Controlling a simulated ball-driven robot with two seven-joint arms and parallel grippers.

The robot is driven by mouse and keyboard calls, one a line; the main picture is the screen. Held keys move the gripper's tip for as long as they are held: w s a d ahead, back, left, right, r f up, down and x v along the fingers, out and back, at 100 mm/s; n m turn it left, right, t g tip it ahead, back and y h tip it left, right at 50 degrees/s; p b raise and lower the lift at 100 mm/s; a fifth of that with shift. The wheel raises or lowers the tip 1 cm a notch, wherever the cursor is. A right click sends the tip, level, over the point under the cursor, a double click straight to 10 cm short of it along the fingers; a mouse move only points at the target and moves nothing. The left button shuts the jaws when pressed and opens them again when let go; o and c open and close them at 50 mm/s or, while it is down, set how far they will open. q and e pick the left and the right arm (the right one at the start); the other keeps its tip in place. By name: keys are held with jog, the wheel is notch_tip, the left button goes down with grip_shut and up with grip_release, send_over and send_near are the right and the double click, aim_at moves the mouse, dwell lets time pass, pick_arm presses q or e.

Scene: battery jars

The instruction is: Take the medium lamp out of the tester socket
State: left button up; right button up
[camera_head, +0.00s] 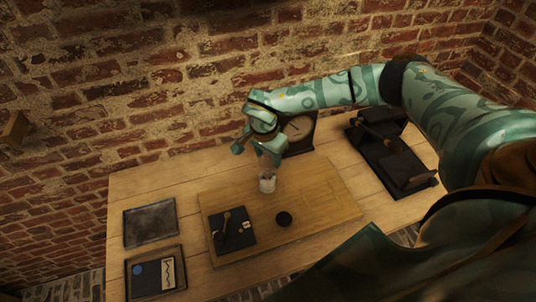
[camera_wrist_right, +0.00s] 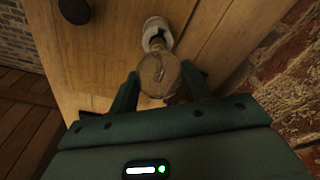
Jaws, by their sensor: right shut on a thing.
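My right gripper (camera_head: 268,158) points down over the wooden board. In the right wrist view its two fingers (camera_wrist_right: 160,88) are shut on the rounded lamp (camera_wrist_right: 158,74), a brownish, glassy bulb. The pale tester socket (camera_wrist_right: 157,30) shows just beyond the lamp, whose narrower end points toward it. I cannot tell whether the lamp's base is still inside the socket. In the head view the pale socket (camera_head: 267,184) stands on the board right below the fingers, and the lamp is mostly hidden there. My left gripper is not in view.
A black round piece (camera_head: 284,218) and a black mat (camera_head: 219,222) with small parts lie on the board (camera_head: 320,200). Two dark trays (camera_head: 150,208) (camera_head: 182,277) are at the left. A dial meter (camera_head: 299,128) stands behind, and a black apparatus (camera_head: 385,155) stands at the right.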

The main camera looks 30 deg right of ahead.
jog(key=shift+r+p, duration=2.4)
jog(key=shift+r, duration=0.2)
jog(key=shift+f, duration=0.1)
